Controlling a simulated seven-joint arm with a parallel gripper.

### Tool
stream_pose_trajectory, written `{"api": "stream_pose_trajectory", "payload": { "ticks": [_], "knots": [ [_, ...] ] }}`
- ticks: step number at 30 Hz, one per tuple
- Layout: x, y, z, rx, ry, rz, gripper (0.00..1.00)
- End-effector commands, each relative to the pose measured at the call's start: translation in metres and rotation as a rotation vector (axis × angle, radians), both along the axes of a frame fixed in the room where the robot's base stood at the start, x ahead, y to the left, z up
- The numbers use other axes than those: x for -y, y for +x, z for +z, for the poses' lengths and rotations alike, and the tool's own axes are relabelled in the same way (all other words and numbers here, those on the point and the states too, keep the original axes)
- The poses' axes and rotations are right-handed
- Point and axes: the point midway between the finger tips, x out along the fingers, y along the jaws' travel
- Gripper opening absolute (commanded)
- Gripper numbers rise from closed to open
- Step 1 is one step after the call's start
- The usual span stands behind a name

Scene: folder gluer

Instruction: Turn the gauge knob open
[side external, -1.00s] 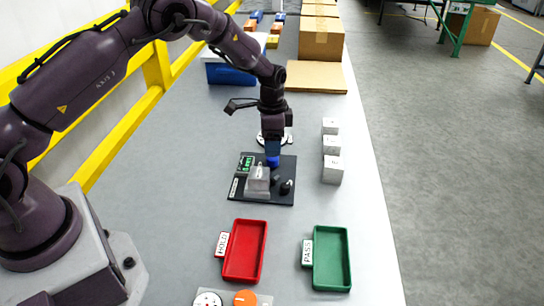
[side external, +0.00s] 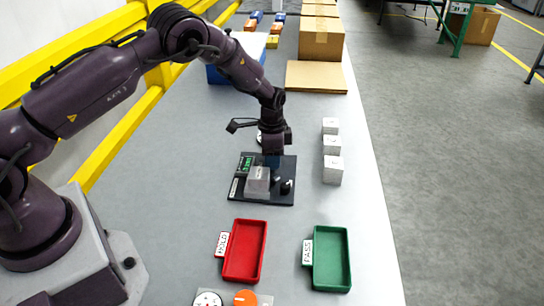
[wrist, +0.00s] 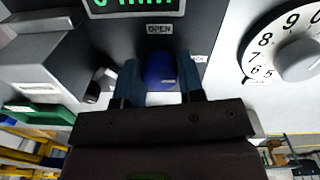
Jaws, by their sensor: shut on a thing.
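The blue gauge knob (wrist: 160,72) sits on the dark gauge plate (side external: 283,200), between the two fingers of my gripper (wrist: 160,84) in the wrist view. The gripper is shut on it. A label reading OPEN (wrist: 159,29) is just above the knob, and a partly hidden label (wrist: 200,58) is to its right. A display with green digits (wrist: 137,4) is cut off at the top; it also shows in the side external view (side external: 246,163). There my gripper (side external: 272,163) points down onto the plate and hides the knob.
A grey block (side external: 257,180) sits on the plate. A white numbered dial (wrist: 300,50) is close by on the right. Several pale cubes (side external: 332,145) stand right of the plate. A red tray (side external: 244,250) and a green tray (side external: 331,258) lie in front.

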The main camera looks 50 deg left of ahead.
Motion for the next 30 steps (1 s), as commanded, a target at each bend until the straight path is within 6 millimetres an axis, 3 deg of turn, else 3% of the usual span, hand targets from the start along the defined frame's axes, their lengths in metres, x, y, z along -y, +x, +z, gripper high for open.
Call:
{"api": "stream_pose_trajectory", "payload": {
  "ticks": [14,30],
  "knots": [
    [0.0002,-0.0004,0.0006,-0.001,-0.001,0.153,0.12],
    [0.0004,-0.0008,0.0009,-0.001,-0.001,0.651,0.12]
  ]
}}
